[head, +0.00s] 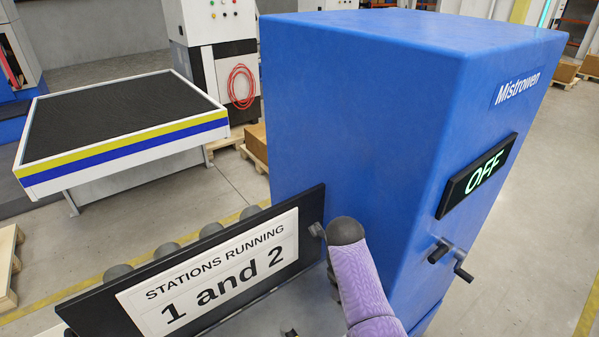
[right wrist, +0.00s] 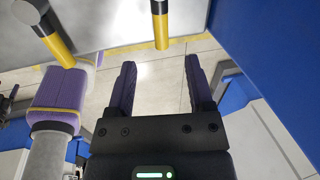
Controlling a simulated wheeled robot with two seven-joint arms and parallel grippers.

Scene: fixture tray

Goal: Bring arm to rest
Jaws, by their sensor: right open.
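My right gripper (right wrist: 160,85) shows in the right wrist view with its two purple fingers apart and nothing between them. Light floor shows through the gap. In the head view a purple arm link of mine with a dark rounded end rises from the bottom, in front of the blue cabinet (head: 350,110); no fingers show there. My left gripper is in neither view.
The cabinet has an OFF display (head: 477,176) and dark handles (head: 452,259). A sign (head: 216,272) reads STATIONS RUNNING 1 and 2. A dark-topped table (head: 120,110) stands at left.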

